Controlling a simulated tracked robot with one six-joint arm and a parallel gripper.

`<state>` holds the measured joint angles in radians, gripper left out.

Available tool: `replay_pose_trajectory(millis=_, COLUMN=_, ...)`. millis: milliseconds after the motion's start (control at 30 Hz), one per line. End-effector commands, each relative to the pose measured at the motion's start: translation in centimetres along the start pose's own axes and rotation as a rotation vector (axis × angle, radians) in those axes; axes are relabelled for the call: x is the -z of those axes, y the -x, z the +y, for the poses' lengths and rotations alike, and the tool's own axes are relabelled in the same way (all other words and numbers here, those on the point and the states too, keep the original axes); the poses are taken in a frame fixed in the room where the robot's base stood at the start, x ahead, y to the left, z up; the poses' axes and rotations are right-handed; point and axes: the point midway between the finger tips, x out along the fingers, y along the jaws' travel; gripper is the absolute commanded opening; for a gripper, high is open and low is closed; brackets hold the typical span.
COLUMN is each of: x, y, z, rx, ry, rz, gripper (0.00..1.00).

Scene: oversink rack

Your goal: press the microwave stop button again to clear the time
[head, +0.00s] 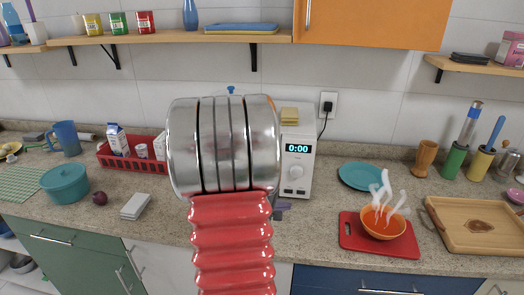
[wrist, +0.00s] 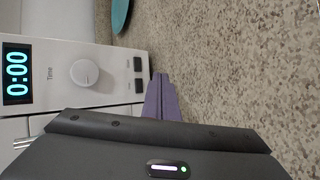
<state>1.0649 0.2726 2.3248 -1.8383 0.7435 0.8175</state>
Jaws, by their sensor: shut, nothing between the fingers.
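The white microwave (head: 305,180) stands on the counter, mostly hidden behind my arm in the head view. Its display (head: 298,148) reads 0:00; the wrist view also shows the display (wrist: 17,74) reading 0:00, turned sideways. The round knob (wrist: 84,72) and two dark buttons, one (wrist: 138,64) beside the other (wrist: 139,86), show in the wrist view. Their labels are too small to read. My gripper's purple fingers (wrist: 159,82) are shut and empty, just beside the button end of the panel. I cannot tell whether they touch it. In the head view the gripper (head: 282,207) is partly hidden.
A yellow sponge (head: 289,116) lies on the microwave. A red crate (head: 130,163) stands at the left.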

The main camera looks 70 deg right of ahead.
Motion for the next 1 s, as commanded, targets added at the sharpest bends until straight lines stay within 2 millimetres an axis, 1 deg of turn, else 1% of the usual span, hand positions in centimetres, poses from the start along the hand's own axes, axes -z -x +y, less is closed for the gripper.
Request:
replay_pose_trajectory(millis=333, x=-1.1, y=1.6, z=-1.1, rx=-0.001, ry=0.001, rz=0.000, gripper=0.00)
replay_pose_trajectory(millis=1000, x=-1.1, y=1.6, z=-1.1, rx=-0.001, ry=0.000, rz=0.000, gripper=0.00)
